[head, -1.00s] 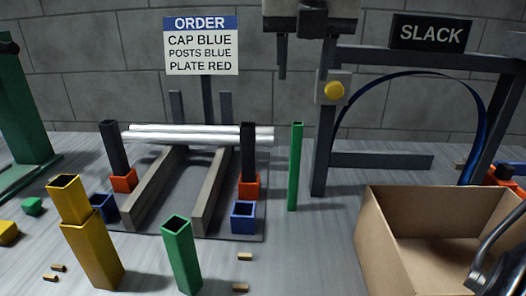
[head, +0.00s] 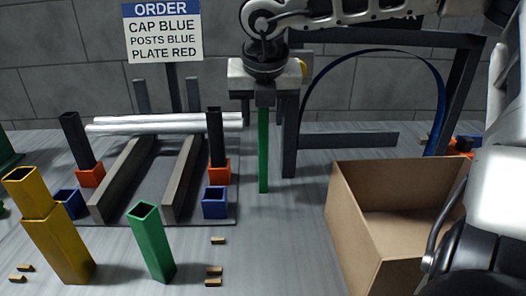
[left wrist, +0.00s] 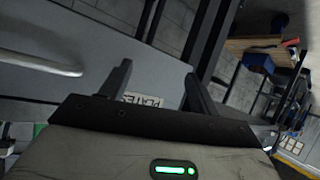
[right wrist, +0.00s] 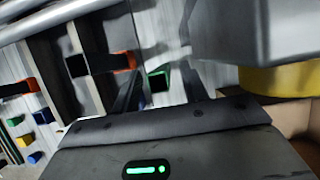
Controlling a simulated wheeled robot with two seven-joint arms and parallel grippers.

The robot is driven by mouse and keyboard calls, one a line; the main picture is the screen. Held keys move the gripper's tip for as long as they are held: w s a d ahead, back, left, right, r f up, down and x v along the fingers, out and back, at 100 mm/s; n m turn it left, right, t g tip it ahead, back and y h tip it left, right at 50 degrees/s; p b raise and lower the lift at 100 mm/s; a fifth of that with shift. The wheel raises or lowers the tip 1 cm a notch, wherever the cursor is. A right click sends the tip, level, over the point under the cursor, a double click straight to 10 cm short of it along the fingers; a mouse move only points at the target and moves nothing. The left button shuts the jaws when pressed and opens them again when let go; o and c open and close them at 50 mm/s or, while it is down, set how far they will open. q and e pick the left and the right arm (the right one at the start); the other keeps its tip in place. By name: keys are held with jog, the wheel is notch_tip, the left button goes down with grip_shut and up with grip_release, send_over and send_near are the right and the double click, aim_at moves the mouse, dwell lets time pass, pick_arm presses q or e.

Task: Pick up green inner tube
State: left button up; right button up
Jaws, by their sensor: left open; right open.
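The thin green tube (head: 263,160) stands upright behind the wider green tube (head: 150,243). My right gripper (head: 265,98) points down directly over the thin tube's top end in the head view. In the right wrist view a green square tube end (right wrist: 159,78) shows between my right gripper's (right wrist: 160,85) two dark fingers, which are apart. I cannot tell whether the fingers touch it. My left gripper (left wrist: 161,85) shows only in the left wrist view, open and empty, with its fingers spread.
A cardboard box (head: 375,235) stands at the right. A yellow tube stack (head: 55,230) stands at the left front. A rack with white rods (head: 165,122), dark posts and a sign (head: 162,32) stands behind. Small brown pieces (head: 214,270) lie in front.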

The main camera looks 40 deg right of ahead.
jog(key=shift+w+d+f, duration=0.15)
jog(key=shift+f, duration=0.3)
grip_shut()
